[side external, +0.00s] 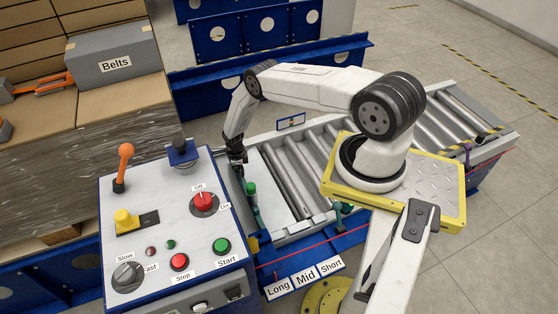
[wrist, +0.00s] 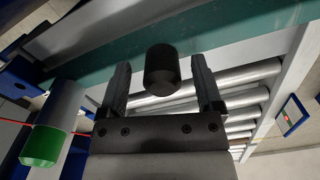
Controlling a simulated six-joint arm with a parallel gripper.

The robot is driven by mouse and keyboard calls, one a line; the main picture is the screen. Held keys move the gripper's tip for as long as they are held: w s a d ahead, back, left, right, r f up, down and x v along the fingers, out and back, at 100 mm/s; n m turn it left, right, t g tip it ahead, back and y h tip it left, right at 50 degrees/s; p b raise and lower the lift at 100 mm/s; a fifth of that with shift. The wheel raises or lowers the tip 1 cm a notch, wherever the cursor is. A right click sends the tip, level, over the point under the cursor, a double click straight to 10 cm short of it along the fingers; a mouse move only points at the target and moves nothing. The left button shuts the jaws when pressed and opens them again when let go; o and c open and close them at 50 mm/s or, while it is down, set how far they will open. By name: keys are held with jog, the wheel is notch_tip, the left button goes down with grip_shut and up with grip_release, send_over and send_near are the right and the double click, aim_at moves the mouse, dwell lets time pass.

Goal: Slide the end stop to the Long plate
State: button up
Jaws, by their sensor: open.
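My gripper (side external: 236,158) points down just behind the control panel, near the left end of the roller conveyor. In the wrist view my gripper (wrist: 160,72) is open, with a black round knob (wrist: 162,72) between its two fingers. I cannot tell whether the fingers touch the knob. A teal bar (wrist: 225,42) runs across behind the knob; it may be part of the end stop, but the join is hidden. The Long plate (side external: 278,289) is the leftmost of three labels on the front edge, beside the Mid plate (side external: 305,277) and Short plate (side external: 331,265).
The control panel (side external: 150,205), with an orange lever (side external: 124,165) and several buttons, stands left of my gripper. A green-ended cylinder (wrist: 42,146) is left of the fingers. Conveyor rollers (side external: 290,180) lie to the right. A grey Belts box (side external: 115,55) sits on cartons behind.

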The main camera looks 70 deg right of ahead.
jog(key=shift+w+r, duration=0.1)
jog(key=shift+r, duration=3.7)
jog(key=shift+w+a+r+n, duration=0.2)
jog(key=shift+r+n, duration=0.1)
jog(key=shift+r, duration=0.25)
jog(key=a+r+n, duration=0.4)
jog(key=r+n, duration=0.1)
jog(key=r, duration=0.3)
jog(key=a+r+n+t, duration=0.1)
jog(key=a+r+n, duration=0.2)
jog(key=r+n, duration=0.35)
jog(key=a+r+n, duration=0.3)
jog(key=a+r, duration=0.1)
jog(key=r, duration=0.5)
jog(key=s+a+r+n, duration=0.4)
jog(key=s+r+n, duration=0.2)
jog(key=s+n, duration=0.1)
jog(key=s+a+r+n+t, duration=0.1)
jog(key=s+a+r+n, duration=0.4)
jog(key=s+n, duration=0.3)
jog(key=shift+s+a+r+t, duration=0.2)
jog(key=shift+s+r+t, duration=0.1)
jog(key=shift+r, duration=0.25)
